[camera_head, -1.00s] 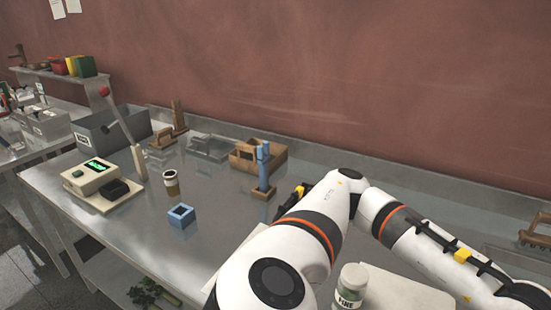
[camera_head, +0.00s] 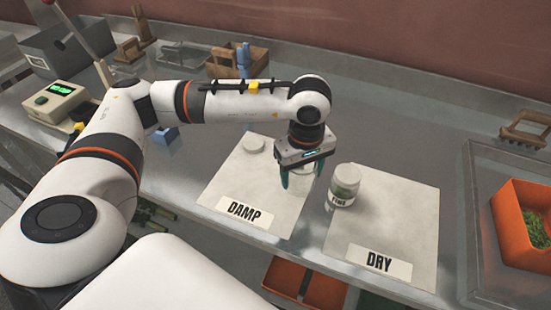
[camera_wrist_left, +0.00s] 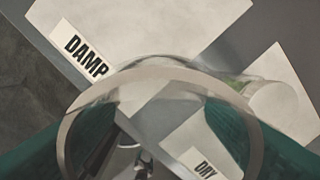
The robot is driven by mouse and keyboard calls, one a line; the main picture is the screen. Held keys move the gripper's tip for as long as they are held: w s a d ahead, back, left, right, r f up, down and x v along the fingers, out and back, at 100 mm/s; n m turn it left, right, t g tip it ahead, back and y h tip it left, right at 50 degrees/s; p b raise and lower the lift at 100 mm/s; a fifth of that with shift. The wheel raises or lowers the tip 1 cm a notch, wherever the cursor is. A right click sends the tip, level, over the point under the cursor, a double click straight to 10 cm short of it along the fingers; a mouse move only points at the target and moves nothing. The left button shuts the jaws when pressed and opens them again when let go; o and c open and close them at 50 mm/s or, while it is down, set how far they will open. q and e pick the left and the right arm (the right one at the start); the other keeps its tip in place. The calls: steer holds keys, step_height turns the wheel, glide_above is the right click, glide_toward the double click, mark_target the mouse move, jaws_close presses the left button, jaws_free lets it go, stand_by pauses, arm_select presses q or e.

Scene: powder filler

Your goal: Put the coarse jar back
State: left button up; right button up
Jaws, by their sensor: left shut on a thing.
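My left gripper (camera_head: 302,175) points down over the right edge of the DAMP mat (camera_head: 225,190). Its green fingers are shut on a clear open jar (camera_head: 304,172), mostly hidden by the gripper in the head view. In the left wrist view the jar's round glass rim (camera_wrist_left: 160,72) fills the lower middle, between the green fingers. No label on it is readable, and I cannot tell whether it touches the mat. A loose white lid (camera_head: 252,143) lies on the DAMP mat. My right gripper is not in view.
A white-lidded jar marked FINE (camera_head: 345,184) stands close right of the gripper, at the left edge of the DRY mat (camera_head: 395,215). An orange bin (camera_head: 500,215) with green stuff is at far right. A wooden holder (camera_head: 228,62) stands behind my arm.

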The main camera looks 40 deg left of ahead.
arm_select(q)
steer(key=w+a+n+b, duration=0.1)
steer(key=w+a+n, duration=0.4)
steer(key=n, duration=1)
steer(key=w+a+n+b, duration=0.1)
steer(key=w+a+n, duration=0.4)
steer(key=n, duration=1)
steer(key=f, duration=0.2)
steer(key=f+p, duration=0.1)
steer(key=f, duration=0.1)
steer(key=f+p, duration=0.1)
steer(key=f, duration=0.1)
steer(key=shift+s+a+f, duration=0.1)
steer(key=shift+s+a, duration=0.2)
steer(key=shift+s, duration=0.05)
step_height(320, 180, down, 3)
steer(key=shift+f+p, duration=0.1)
steer(key=shift+p, duration=0.3)
steer(key=shift+f, duration=0.25)
steer(key=o, duration=1)
steer(key=shift+o, duration=0.2)
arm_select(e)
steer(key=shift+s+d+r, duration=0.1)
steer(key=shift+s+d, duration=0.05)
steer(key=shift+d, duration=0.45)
